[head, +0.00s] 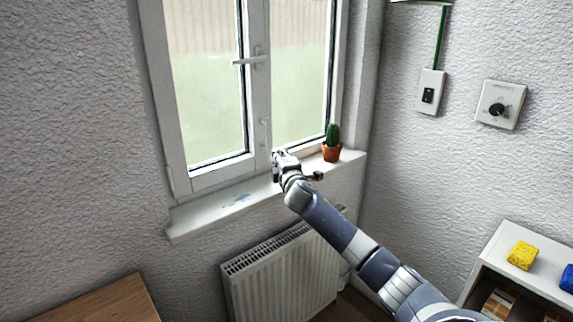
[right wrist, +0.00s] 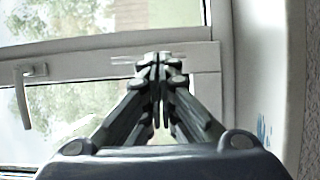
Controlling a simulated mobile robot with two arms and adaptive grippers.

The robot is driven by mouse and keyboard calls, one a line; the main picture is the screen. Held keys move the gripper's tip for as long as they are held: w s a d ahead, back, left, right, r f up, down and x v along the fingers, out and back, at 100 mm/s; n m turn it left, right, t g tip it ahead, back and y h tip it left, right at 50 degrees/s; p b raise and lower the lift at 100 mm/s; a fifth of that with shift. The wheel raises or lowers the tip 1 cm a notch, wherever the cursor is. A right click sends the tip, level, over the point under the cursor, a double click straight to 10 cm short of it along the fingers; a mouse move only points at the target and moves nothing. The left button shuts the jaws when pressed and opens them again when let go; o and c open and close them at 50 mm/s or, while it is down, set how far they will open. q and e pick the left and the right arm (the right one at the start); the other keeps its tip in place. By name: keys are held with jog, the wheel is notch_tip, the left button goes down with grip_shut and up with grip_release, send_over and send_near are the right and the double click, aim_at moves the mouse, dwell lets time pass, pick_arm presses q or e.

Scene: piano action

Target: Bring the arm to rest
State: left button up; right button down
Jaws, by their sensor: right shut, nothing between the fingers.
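My right arm (head: 341,232) reaches up from the lower right in the head view. It is stretched out toward the window, not folded in. My right gripper (head: 277,166) is at its end, just in front of the lower window frame and above the sill. In the right wrist view the fingers of my right gripper (right wrist: 158,62) are closed together with nothing between them. The white window frame (right wrist: 100,62) lies behind the fingertips. I cannot tell whether they touch it. My left gripper is in neither view.
A potted cactus (head: 332,146) stands on the sill (head: 205,215), right of the gripper. A radiator (head: 280,275) is below. A wooden surface (head: 105,300) is at lower left. A white shelf (head: 500,262) with a yellow block (head: 522,255) is at right. Window handles (head: 250,60) stick out.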

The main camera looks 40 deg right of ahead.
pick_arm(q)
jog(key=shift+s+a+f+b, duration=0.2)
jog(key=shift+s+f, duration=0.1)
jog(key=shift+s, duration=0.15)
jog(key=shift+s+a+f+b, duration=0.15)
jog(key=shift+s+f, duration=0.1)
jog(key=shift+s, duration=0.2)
pick_arm(e)
jog(key=v, duration=0.4)
jog(key=shift+s+d+r, duration=0.1)
jog(key=shift+s+d, duration=0.2)
jog(key=shift+s, duration=0.15)
